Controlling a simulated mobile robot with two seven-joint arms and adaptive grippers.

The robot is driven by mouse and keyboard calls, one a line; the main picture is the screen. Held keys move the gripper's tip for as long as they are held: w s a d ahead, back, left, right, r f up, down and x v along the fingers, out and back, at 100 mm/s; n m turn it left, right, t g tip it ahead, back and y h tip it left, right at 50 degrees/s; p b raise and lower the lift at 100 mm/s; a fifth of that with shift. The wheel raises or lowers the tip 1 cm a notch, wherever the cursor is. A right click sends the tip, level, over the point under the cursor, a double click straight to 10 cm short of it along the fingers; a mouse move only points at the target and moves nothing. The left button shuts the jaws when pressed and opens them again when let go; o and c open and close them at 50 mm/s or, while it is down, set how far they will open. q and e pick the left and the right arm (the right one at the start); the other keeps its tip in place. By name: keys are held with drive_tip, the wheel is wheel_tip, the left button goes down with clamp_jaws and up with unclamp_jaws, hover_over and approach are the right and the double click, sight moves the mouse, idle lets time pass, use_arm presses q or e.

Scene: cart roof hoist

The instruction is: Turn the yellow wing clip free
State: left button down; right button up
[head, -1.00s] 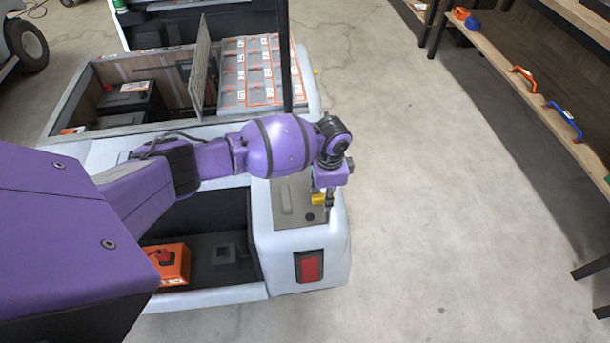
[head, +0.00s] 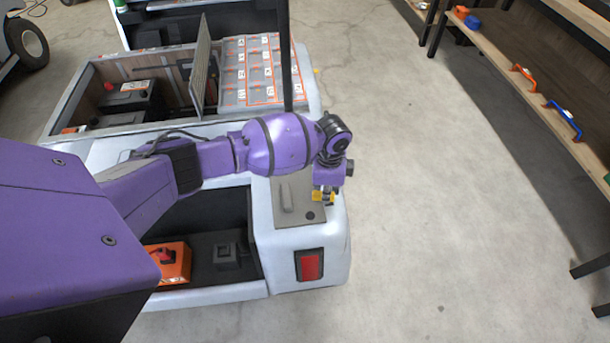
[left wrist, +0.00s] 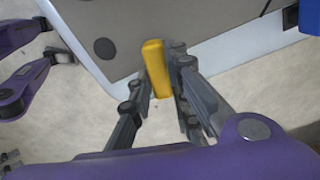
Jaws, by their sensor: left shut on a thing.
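The yellow wing clip (left wrist: 156,68) is upright in the left wrist view, close beside the edge of a grey plate. It also shows in the head view (head: 317,196) as small yellow patches, partly covered by my gripper. My left gripper (head: 325,197) is at the right end of the grey plate (head: 288,190) on the cart's corner. In the left wrist view its grey fingers (left wrist: 158,88) stand on both sides of the clip and are shut on it. The clip's base and fixing are hidden.
The pale cart has a red lamp (head: 309,265) below the plate. An open bay holds an orange box (head: 172,263). A dark post (head: 285,60) rises behind my arm. A wooden bench (head: 530,85) stands at the right, with clear floor between.

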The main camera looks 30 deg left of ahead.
use_arm(q)
drive_tip(key=m, duration=0.3)
drive_tip(key=shift+w+r+m, duration=0.1)
drive_tip(key=shift+w+m, duration=0.15)
drive_tip(key=shift+m, duration=0.15)
drive_tip(key=m, duration=0.3)
drive_tip(key=shift+w+m, duration=0.15)
drive_tip(key=shift+m, duration=0.15)
drive_tip(key=m, duration=0.3)
drive_tip(key=shift+w+d+m+b, duration=0.15)
drive_tip(key=shift+m+b, duration=0.2)
drive_tip(key=shift+m, duration=0.05)
drive_tip(key=shift+w+d+m+b, duration=0.1)
drive_tip(key=shift+m+b, duration=0.25)
drive_tip(key=shift+m, duration=1.75)
drive_tip(key=c, duration=1.7)
unclamp_jaws()
drive_tip(key=shift+o, duration=0.3)
